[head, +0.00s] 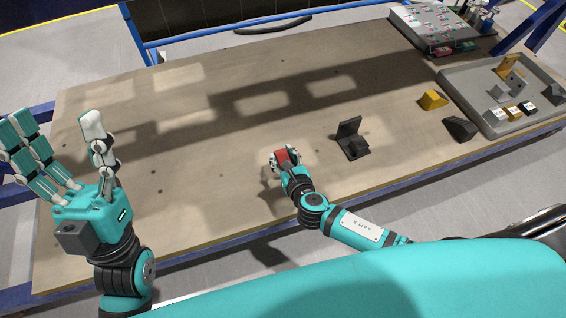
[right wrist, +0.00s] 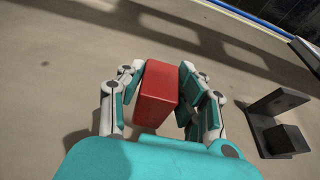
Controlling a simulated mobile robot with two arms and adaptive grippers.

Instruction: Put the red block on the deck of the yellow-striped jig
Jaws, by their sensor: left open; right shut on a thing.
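The red block (head: 283,158) is between the fingers of my right gripper (head: 286,156), above the bench; the right wrist view shows the same block (right wrist: 157,94) clasped from both sides by the fingers (right wrist: 160,88). A black L-shaped fixture (head: 348,132) with a low block at its foot stands to the right of that gripper, apart from it. It also shows at the right of the right wrist view (right wrist: 268,112). I can make out no yellow stripes on it. My left gripper (head: 62,140) is open and empty at the left of the bench.
The wooden bench (head: 200,150) is mostly clear. A yellow block (head: 433,99) and a dark block (head: 459,128) lie to the right. A grey tray (head: 462,88) with several parts is at the far right, and a board (head: 410,24) stands at the back right.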

